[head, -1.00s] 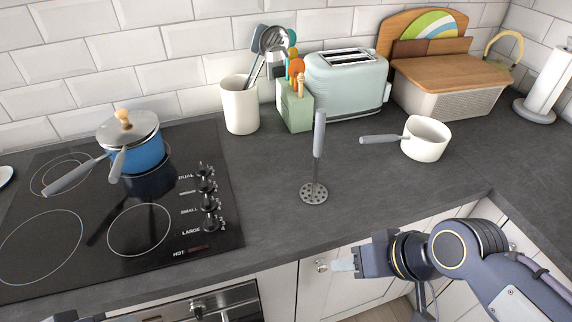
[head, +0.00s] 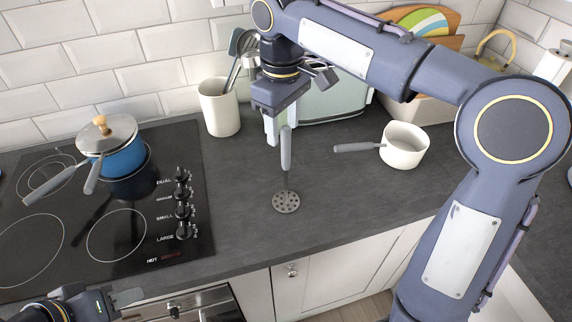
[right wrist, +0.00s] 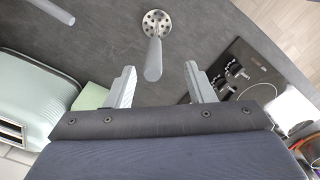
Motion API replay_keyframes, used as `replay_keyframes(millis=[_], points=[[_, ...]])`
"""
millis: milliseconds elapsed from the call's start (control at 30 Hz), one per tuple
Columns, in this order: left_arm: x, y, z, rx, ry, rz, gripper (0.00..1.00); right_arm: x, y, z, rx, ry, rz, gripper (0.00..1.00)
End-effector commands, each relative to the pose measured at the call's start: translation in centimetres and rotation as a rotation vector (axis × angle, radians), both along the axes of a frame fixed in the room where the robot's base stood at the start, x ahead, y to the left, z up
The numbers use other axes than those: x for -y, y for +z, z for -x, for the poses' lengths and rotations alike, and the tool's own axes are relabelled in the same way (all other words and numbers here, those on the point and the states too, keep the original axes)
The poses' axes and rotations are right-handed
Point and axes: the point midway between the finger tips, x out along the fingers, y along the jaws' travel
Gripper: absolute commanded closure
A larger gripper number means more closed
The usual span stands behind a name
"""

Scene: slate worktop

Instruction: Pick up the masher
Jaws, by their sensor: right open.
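The masher (head: 286,150) stands upright on the worktop, its grey handle up and its round perforated plate flat on the surface. In the right wrist view the masher (right wrist: 154,58) shows from above, its handle end pointing toward the gap between the fingers. My right gripper (head: 272,128) is over the worktop at the top of the handle; in the wrist view its fingers (right wrist: 158,85) are apart with nothing between them. My left gripper (head: 122,300) is at the lower left, in front of the hob, away from the masher; its jaws are not clear.
A white saucepan (head: 403,146) stands right of the masher, its handle pointing left toward it. A utensil crock (head: 219,108) and a mint toaster (head: 340,107) stand behind. The hob (head: 100,215) with a blue pot (head: 124,158) is at left. Worktop in front of the masher is clear.

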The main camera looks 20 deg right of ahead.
Motion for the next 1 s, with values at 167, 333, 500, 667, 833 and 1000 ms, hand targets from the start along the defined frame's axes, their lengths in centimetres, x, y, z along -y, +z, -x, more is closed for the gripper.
replay_keyframes(millis=[167,333,500,667,833,1000], points=[[0.0,0.0,0.0,0.0,0.0,0.0,0.64,0.4,-2.1,-0.1,-0.002,-0.003,0.0,0.51],[0.0,0.1,0.0,0.0,0.0,0.0,0.64,0.8,-4.8,-0.4,-0.002,-0.003,-0.001,0.51],[0.0,0.1,0.0,0.0,0.0,0.0,0.64,0.7,-6.2,-0.4,0.0,-0.003,-0.002,0.51],[0.0,0.1,0.0,0.0,0.0,0.0,0.64,0.7,-6.2,-0.4,0.0,-0.003,-0.003,0.51],[0.0,0.1,0.0,0.0,0.0,0.0,0.64,0.7,-6.2,-0.4,0.0,-0.003,-0.003,0.66],[0.0,0.1,0.0,0.0,0.0,0.0,0.64,0.7,-6.2,-0.4,0.0,-0.003,-0.003,0.88]])
